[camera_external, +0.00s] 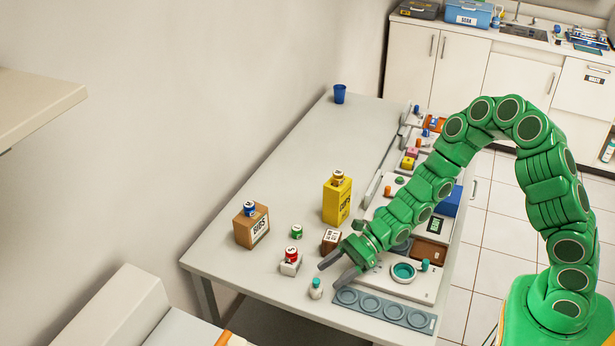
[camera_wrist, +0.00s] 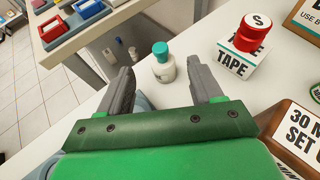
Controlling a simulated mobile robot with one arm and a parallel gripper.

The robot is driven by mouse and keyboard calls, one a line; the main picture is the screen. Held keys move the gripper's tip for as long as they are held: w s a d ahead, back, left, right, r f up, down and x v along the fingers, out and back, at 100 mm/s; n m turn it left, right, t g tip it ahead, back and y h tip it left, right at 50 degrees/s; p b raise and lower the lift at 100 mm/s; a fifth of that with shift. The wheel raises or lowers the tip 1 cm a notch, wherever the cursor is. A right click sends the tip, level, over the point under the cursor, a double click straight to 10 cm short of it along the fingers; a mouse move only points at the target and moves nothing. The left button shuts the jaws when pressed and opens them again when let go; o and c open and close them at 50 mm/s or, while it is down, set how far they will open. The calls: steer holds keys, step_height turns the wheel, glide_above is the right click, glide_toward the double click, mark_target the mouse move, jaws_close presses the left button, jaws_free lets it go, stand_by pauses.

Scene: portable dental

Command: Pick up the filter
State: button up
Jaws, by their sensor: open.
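I cannot tell for sure which thing is the filter; no label in view reads so. My gripper (camera_external: 335,270) is open above the front part of the table, with nothing between its fingers. It also shows in the wrist view (camera_wrist: 165,82). A small white bottle with a teal cap (camera_external: 315,289) stands upright on the table just beyond the fingertips. In the wrist view the bottle (camera_wrist: 163,68) shows ahead of the gap between the fingers. The arm and gripper hide part of the tray with the teal ring (camera_external: 403,272).
A red spool on a white TAPE box (camera_external: 290,267), a small brown box (camera_external: 331,241), a green-topped jar (camera_external: 297,231), a BIBS box (camera_external: 251,227) and a yellow CUPS box (camera_external: 337,201) stand near. A grey strip with round recesses (camera_external: 384,309) lies at the front edge.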

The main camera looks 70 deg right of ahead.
mark_target(311, 289)
steer(key=shift+w+d+f, duration=0.1)
steer(key=shift+w+f, duration=0.05)
steer(key=shift+f, duration=0.25)
steer(key=shift+x, duration=3.75)
steer(key=shift+r, duration=0.15)
steer(key=shift+c, duration=0.3)
steer(key=c, duration=1)
